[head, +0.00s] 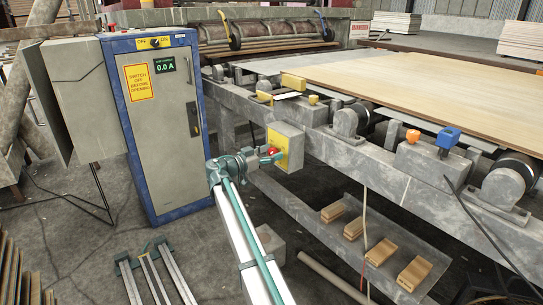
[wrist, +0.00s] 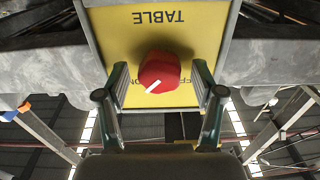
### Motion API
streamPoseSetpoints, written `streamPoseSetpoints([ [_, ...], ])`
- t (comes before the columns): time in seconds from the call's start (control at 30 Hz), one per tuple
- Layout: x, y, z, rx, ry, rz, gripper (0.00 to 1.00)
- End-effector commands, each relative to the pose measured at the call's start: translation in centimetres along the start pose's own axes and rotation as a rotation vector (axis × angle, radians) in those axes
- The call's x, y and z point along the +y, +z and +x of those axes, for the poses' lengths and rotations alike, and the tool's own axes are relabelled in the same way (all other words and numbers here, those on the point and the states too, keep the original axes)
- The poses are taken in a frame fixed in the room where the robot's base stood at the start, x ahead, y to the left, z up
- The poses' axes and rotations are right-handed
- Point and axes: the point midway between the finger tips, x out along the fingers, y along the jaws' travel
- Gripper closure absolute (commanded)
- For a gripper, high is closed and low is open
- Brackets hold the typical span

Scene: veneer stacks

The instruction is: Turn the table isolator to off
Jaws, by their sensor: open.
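The table isolator is a grey box with a yellow face plate (head: 278,150) on the conveyor frame's side. The wrist view shows the plate (wrist: 112,20) with the word TABLE upside down. Its red round knob (wrist: 160,70) has a white mark slanting toward the lower left of that picture. Lettering beside the knob is partly hidden. In the head view the knob (head: 271,151) is partly covered by my gripper (head: 262,157). In the wrist view my gripper (wrist: 160,88) is open, with one finger either side of the knob and gaps visible between.
A grey and blue cabinet (head: 165,130) with its own OFF/ON switch (head: 160,42) and a 0.0 A display (head: 164,65) stands to the left. The frame's long rail (head: 380,175) runs to the right. Wooden blocks (head: 380,252) lie on a low shelf.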

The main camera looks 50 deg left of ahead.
Motion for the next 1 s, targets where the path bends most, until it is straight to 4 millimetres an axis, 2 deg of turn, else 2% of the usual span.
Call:
streamPoseSetpoints([
  [0.33, -0.02, -0.02, 0.3, 0.0, -0.001, -0.001, 0.34],
  [0.6, -0.01, 0.0, 0.29, 0.0, -0.001, -0.001, 0.79],
  [0.7, 0.0, 0.01, 0.29, 0.0, 0.0, -0.001, 0.93],
  [1.0, -0.02, -0.12, 0.28, 0.0, 0.0, -0.037, 0.93],
])
